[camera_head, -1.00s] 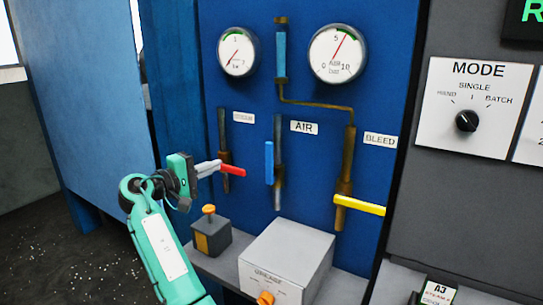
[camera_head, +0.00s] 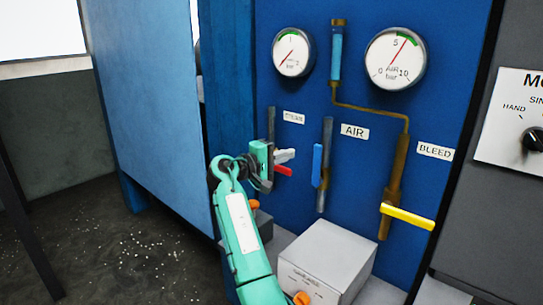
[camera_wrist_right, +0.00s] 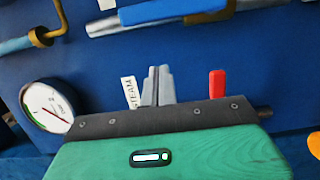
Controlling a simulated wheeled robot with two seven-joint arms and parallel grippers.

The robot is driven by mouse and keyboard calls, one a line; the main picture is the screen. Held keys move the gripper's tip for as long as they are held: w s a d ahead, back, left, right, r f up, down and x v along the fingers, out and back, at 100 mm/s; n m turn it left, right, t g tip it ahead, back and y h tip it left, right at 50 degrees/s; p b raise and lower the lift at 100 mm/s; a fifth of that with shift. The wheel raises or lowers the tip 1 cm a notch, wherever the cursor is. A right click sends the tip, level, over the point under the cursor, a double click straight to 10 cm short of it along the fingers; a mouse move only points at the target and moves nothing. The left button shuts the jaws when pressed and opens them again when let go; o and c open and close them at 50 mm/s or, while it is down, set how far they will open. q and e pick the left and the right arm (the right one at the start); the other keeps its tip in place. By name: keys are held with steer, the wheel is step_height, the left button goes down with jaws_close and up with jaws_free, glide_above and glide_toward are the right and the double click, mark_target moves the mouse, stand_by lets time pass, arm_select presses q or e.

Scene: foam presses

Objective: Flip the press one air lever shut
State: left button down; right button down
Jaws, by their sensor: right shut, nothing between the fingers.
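The air lever is the blue handle (camera_head: 317,165) on the vertical pipe under the AIR label (camera_head: 354,132). It points along the pipe, upright, and in the right wrist view it is the bright blue bar (camera_wrist_right: 172,10) at the top. My right gripper (camera_head: 292,155) is shut and empty, left of the blue handle and apart from it. Its fingers are in front of the panel, just above the red lever (camera_head: 284,171) in the head view. The right wrist view shows the shut fingertips (camera_wrist_right: 158,72) between the STEAM label (camera_wrist_right: 128,92) and the red lever. My left gripper is out of view.
A yellow lever (camera_head: 407,216) sticks out sideways under the BLEED label (camera_head: 434,151). A grey box (camera_head: 325,260) stands below the air pipe. Two gauges (camera_head: 293,53) (camera_head: 396,58) are above. The panel face between the gripper and the blue handle looks clear.

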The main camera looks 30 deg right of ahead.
mark_target(317, 166)
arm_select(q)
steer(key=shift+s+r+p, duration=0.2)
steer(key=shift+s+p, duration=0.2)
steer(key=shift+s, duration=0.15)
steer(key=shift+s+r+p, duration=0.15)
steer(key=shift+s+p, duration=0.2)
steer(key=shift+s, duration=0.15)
arm_select(e)
steer(key=s+d, duration=0.3)
steer(key=shift+s+d, duration=0.15)
steer(key=shift+s, duration=0.05)
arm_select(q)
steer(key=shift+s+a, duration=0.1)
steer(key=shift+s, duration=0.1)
